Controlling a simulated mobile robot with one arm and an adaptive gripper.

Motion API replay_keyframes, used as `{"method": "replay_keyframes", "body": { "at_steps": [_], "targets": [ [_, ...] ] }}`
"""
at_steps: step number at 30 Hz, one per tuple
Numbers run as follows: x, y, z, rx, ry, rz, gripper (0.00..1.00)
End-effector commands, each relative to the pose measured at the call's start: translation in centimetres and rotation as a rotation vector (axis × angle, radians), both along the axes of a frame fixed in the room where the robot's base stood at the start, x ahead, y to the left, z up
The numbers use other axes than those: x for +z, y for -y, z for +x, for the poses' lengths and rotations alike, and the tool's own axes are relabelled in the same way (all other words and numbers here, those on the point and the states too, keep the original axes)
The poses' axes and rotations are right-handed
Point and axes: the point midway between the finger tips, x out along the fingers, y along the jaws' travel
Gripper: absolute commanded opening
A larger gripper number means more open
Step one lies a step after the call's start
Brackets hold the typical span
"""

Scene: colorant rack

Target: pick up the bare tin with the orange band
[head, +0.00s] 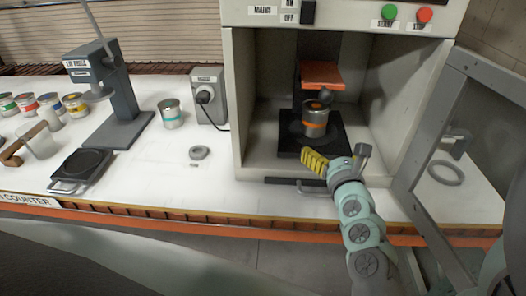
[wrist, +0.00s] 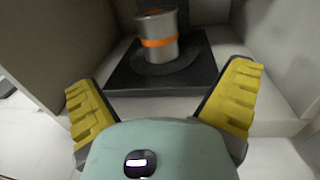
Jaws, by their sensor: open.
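The bare metal tin with the orange band (head: 315,121) stands upright on a dark square plate (head: 326,147) inside the open grey cabinet, below an orange pressing plate. My gripper (head: 314,163) is at the cabinet opening, in front of the plate and apart from the tin. In the wrist view the yellow fingers (wrist: 163,98) are spread wide with nothing between them.
The cabinet (head: 237,95) has side walls close around the tin, and its door (head: 445,150) stands open at the right. An orange plate (head: 321,76) hangs over the tin. A tin with a teal band (head: 171,114), a grey ring (head: 199,153) and a socket box (head: 208,96) stand left.

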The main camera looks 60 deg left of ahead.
Motion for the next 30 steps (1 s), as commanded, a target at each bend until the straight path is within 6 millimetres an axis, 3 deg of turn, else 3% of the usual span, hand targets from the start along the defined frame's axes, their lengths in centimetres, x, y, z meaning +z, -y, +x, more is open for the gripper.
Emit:
{"method": "replay_keyframes", "body": {
  "at_steps": [22,30],
  "targets": [
    [0.0,-8.0,4.5,0.003,0.016,-0.002,1.00],
    [0.0,-9.2,5.3,0.000,0.014,-0.005,1.00]
  ]
}}
